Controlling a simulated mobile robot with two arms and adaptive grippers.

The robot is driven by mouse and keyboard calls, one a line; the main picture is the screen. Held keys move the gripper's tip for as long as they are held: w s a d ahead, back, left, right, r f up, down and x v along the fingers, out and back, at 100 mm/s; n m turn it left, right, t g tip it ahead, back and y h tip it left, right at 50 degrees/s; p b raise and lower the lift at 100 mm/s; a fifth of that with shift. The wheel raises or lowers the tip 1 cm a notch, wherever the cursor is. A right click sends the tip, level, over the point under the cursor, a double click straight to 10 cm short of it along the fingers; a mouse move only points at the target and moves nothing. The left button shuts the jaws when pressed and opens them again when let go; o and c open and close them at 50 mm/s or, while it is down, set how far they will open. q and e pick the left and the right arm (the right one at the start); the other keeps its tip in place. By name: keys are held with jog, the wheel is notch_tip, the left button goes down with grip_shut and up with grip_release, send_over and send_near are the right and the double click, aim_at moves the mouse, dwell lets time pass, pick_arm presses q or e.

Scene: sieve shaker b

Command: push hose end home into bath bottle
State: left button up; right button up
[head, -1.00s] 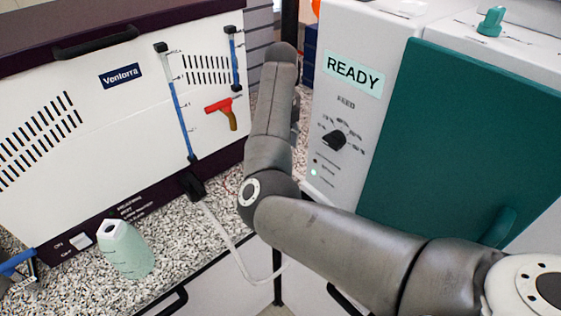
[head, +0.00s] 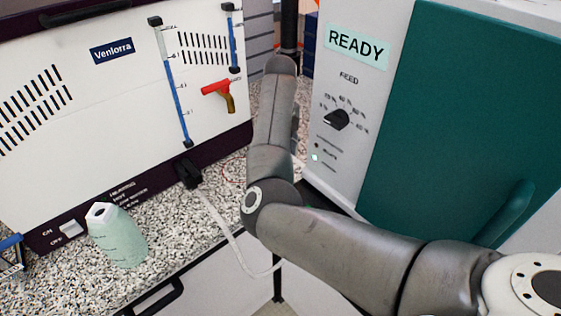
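A pale green bottle (head: 120,240) with a dark opening in its top stands on the speckled counter at lower left; it may be the bath bottle. A whitish hose (head: 222,222) runs from a black fitting (head: 188,173) at the foot of the white cabinet. It droops over the counter's front edge and goes out of sight behind my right arm. I cannot make out its free end. My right arm crosses the picture from the lower right and bends away toward the back; its gripper is hidden. My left gripper is not in view.
The white cabinet (head: 110,110) with blue level tubes and a red-handled valve (head: 217,90) stands at left. A machine with a READY display (head: 357,46) and a green door (head: 465,110) stands at right.

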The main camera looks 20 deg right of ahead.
jog(key=shift+f, duration=0.6)
dwell(0.8)
jog(key=shift+c, duration=0.3)
grip_shut()
jog(key=shift+r, duration=0.15)
jog(key=shift+r+p, duration=2.05)
jog(key=shift+r, duration=0.85)
jog(key=shift+r, duration=0.1)
